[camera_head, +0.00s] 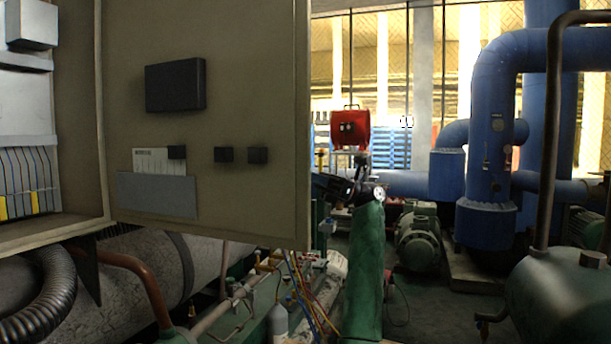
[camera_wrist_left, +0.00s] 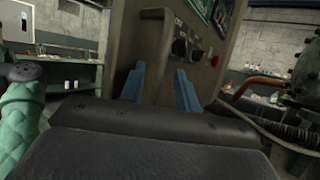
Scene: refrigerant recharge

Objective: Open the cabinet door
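The grey-beige cabinet door (camera_head: 255,90) stands wide open in the head view, its inner side facing me. It hides what is behind it. The cabinet (camera_head: 85,130) is at the left edge of the view, with its inside exposed. In the left wrist view the door's outer face (camera_wrist_left: 205,45) shows with dark switches and a red button. Whether a finger touches the door cannot be told. My right gripper is in neither view.
Pipes, a corrugated hose (camera_head: 55,290) and coloured wires (camera_head: 300,290) lie below the cabinet and door. A motor (camera_head: 418,240), blue pipes (camera_head: 490,140) and a green tank (camera_head: 560,285) are farther right. Some floor shows between them.

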